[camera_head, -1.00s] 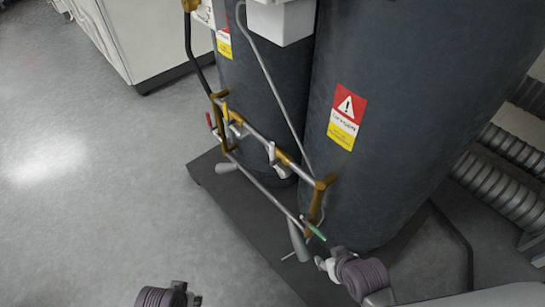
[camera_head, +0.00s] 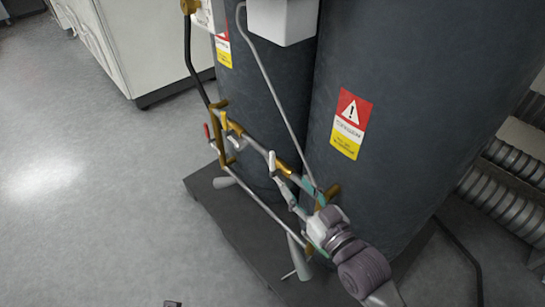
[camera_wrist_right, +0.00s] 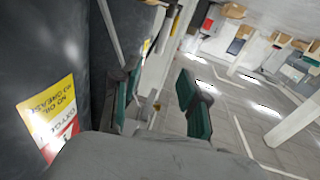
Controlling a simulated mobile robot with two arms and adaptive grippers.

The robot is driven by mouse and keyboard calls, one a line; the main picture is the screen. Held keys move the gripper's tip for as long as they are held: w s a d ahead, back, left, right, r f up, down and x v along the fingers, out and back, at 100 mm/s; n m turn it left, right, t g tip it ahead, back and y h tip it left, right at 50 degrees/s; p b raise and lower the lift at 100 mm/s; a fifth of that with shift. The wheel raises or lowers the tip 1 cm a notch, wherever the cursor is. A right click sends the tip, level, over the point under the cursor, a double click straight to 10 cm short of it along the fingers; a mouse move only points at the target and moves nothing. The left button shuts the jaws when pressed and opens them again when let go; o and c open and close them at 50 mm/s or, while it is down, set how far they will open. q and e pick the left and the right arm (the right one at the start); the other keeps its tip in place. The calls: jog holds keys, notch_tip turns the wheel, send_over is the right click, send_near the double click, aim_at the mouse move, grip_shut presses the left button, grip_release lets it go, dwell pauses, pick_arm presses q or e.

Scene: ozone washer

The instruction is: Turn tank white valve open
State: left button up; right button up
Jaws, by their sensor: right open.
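Two dark grey tanks (camera_head: 415,110) stand side by side, with a brass and silver pipe frame (camera_head: 250,140) in front. A small white valve handle (camera_head: 272,160) sits on the upper pipe. My right gripper (camera_head: 303,200), with teal finger pads, is open at the near end of this frame, just to the right of and below the white handle. In the right wrist view its two pads (camera_wrist_right: 160,100) stand apart with a pipe (camera_wrist_right: 110,30) showing beyond; I see nothing held. Only a dark scrap of my left gripper (camera_head: 172,304) shows at the bottom edge.
A red handle (camera_head: 207,132) and a yellow handle (camera_head: 224,120) are at the far end of the frame. The tanks stand on a dark base plate (camera_head: 225,215). Ribbed hoses (camera_head: 510,165) lie at right. Open floor (camera_head: 80,220) is at left.

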aim_at(274, 159)
jog(key=b+x, duration=0.1)
jog(key=x, duration=1)
jog(key=shift+f, duration=0.1)
jog(key=shift+w+a, duration=0.2)
jog(key=shift+w, duration=0.2)
pick_arm(q)
jog(key=v, duration=0.4)
jog(key=w+v, duration=0.1)
jog(key=v, duration=0.1)
pick_arm(e)
grip_shut()
